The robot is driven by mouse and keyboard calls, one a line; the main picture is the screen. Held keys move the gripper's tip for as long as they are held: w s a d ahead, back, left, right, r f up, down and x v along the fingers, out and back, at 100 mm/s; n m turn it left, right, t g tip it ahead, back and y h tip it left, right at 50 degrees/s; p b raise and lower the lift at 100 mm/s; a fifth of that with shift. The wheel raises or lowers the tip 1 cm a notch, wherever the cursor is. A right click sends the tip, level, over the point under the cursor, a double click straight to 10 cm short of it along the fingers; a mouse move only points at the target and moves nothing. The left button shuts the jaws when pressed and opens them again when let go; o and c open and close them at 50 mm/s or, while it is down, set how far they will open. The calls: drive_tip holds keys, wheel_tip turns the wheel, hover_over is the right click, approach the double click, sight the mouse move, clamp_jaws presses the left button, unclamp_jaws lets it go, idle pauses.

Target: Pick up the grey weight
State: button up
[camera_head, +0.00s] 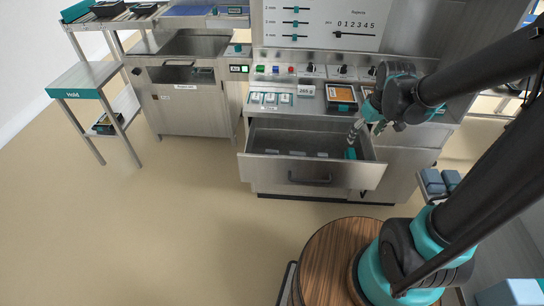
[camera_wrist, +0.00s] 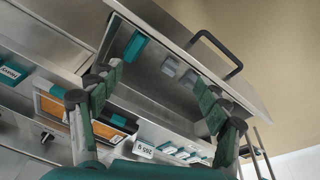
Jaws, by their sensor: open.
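Grey blocks lie in the open drawer (camera_head: 313,181); one grey block (camera_wrist: 168,66) and a second grey block (camera_wrist: 188,78) show in the wrist view. I cannot tell which is the grey weight. In the head view they are small pale shapes, such as the grey block (camera_head: 322,155) nearest the teal block (camera_head: 350,153). The teal block also shows in the wrist view (camera_wrist: 134,47). My gripper (camera_head: 354,131) is above the drawer's right part, empty. In the wrist view its fingers (camera_wrist: 158,78) are spread wide, with the grey blocks seen between them and apart from them.
The drawer's front wall carries a dark handle (camera_head: 310,181). Above the drawer is a panel with buttons, knobs and an orange-screened device (camera_head: 341,95). A steel cabinet (camera_head: 190,100) stands at left, with a side table (camera_head: 85,80) beyond.

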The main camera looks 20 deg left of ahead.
drive_tip(key=w+a+f+n+g, duration=0.1)
drive_tip(key=w+a+n, duration=0.2)
drive_tip(key=a, duration=0.5)
drive_tip(key=w+a+f+n, duration=0.1)
drive_tip(key=w+a+n, duration=0.25)
drive_tip(key=a, duration=0.35)
drive_tip(key=n+g, duration=0.1)
drive_tip(key=n, duration=0.5)
hover_over(272, 151)
wheel_tip(272, 151, down, 7)
drive_tip(key=shift+h, duration=0.4)
wheel_tip(272, 151, down, 11)
drive_tip(key=shift+a+f, duration=0.15)
drive_tip(key=shift+w+f, duration=0.1)
drive_tip(key=shift+f, duration=3)
drive_tip(key=shift+c, duration=0.4)
drive_tip(key=c, duration=1.5)
